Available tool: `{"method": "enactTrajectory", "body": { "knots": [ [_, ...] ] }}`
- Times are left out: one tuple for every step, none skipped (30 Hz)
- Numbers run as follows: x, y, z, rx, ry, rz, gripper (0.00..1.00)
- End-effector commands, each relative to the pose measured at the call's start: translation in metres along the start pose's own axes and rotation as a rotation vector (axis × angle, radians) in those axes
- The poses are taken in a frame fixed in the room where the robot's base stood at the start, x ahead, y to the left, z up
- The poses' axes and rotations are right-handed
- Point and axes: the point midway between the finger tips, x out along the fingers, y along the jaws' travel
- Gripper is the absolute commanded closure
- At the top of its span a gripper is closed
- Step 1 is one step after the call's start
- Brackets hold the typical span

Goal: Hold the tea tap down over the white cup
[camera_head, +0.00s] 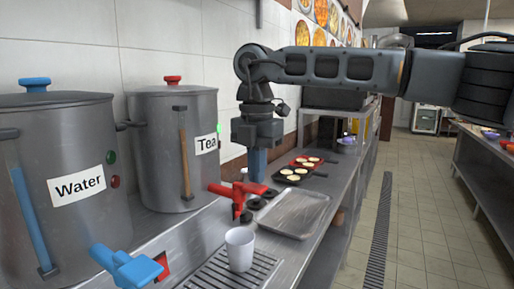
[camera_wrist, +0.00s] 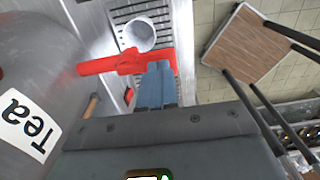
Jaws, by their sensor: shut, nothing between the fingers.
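The tea tap (camera_head: 238,196) is red and juts from the lower front of the grey pot labelled Tea (camera_head: 160,150). It also shows in the wrist view (camera_wrist: 110,66). The white cup (camera_head: 240,252) stands upright on the drip grate, below the tap's spout; the wrist view shows its open mouth (camera_wrist: 138,36). My gripper (camera_head: 258,178) points down with its blue fingers shut and empty. In the wrist view its fingertips (camera_wrist: 159,68) overlap the tap's red handle. I cannot tell whether they touch it or hover just above.
The Water pot (camera_head: 60,150) with its blue tap (camera_head: 127,267) stands at the left. A metal tray (camera_head: 295,214) lies right of the tap. The drip grate (camera_head: 208,278) runs along the counter's front.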

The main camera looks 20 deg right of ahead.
Motion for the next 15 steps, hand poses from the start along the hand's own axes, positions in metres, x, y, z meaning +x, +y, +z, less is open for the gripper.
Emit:
{"method": "enactTrajectory", "body": {
  "knots": [
    [0.0028,-0.0001,-0.0002,0.000,0.001,0.000,1.00],
    [0.0043,-0.0001,-0.0002,0.000,0.001,0.000,1.00],
    [0.0059,-0.0001,-0.0003,0.000,0.001,0.000,1.00],
    [0.0068,-0.0001,-0.0002,0.000,0.001,0.000,1.00],
    [0.0074,-0.0001,-0.0003,0.000,0.001,0.000,1.00],
    [0.0079,-0.0001,-0.0002,0.000,0.001,0.000,1.00],
    [0.0080,-0.0001,-0.0002,0.000,0.001,0.000,1.00],
    [0.0081,-0.0001,-0.0002,0.000,0.001,0.000,1.00],
    [0.0080,-0.0001,-0.0001,0.000,0.000,0.000,1.00],
    [0.0080,-0.0001,-0.0001,0.000,0.000,0.000,1.00],
    [0.0080,-0.0001,-0.0001,0.000,0.000,0.000,1.00],
    [0.0079,-0.0001,-0.0001,0.000,0.000,0.000,1.00],
    [0.0079,-0.0001,-0.0001,0.000,0.000,0.000,1.00],
    [0.0079,-0.0002,0.0000,0.000,0.000,0.000,1.00],
    [0.0081,-0.0002,0.0000,0.000,0.000,0.001,1.00]
  ]
}}
